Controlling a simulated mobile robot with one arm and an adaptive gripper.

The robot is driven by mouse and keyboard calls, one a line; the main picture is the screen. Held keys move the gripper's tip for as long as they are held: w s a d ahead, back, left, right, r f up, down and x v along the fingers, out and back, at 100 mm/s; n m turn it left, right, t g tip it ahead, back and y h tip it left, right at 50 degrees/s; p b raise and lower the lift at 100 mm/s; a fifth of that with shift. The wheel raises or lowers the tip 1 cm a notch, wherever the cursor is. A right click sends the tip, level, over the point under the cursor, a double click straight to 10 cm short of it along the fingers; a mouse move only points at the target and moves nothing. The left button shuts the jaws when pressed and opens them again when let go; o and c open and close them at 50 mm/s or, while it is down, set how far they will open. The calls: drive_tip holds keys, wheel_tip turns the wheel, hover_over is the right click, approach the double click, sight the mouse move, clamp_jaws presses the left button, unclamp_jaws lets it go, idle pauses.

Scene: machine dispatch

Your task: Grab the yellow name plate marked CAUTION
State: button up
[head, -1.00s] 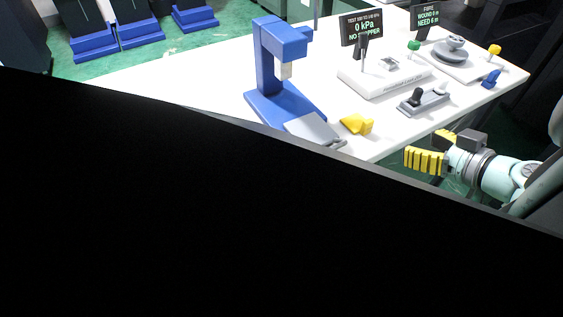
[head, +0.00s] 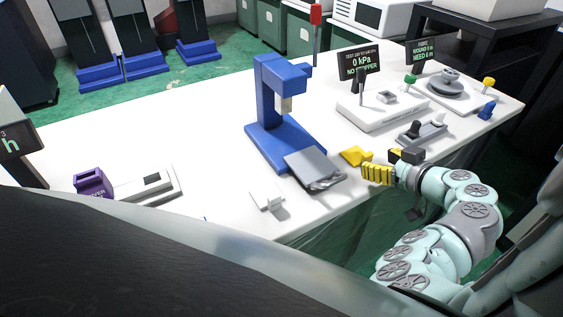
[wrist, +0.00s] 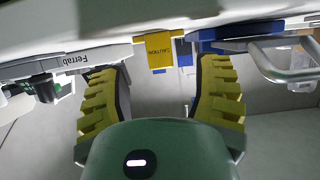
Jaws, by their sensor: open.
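The yellow name plate marked CAUTION (wrist: 159,50) is in the upper middle of the wrist view, its lettering upside down. In the head view a yellow piece (head: 356,156), likely the same plate, is at the table's front edge, right of the blue press. My gripper (wrist: 160,78) is open, with one ribbed yellow finger at each side. The plate appears between and beyond the fingertips, and nothing is held. In the head view my gripper (head: 384,168) is just right of the yellow piece, near the table edge. Contact cannot be told.
A grey plate marked "Ferrab" (wrist: 80,62) is left of the yellow one. A metal loop handle (wrist: 285,60) is at the right. The blue press (head: 268,115) with a grey plate (head: 312,168) and a grey switch block (head: 422,133) flank the spot on the white table (head: 210,125).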

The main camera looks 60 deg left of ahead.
sight(370, 158)
drive_tip(key=shift+p+x, duration=0.45)
drive_tip(key=shift+x, duration=1.75)
drive_tip(key=shift+s, duration=0.15)
drive_tip(key=shift+r, duration=0.1)
clamp_jaws()
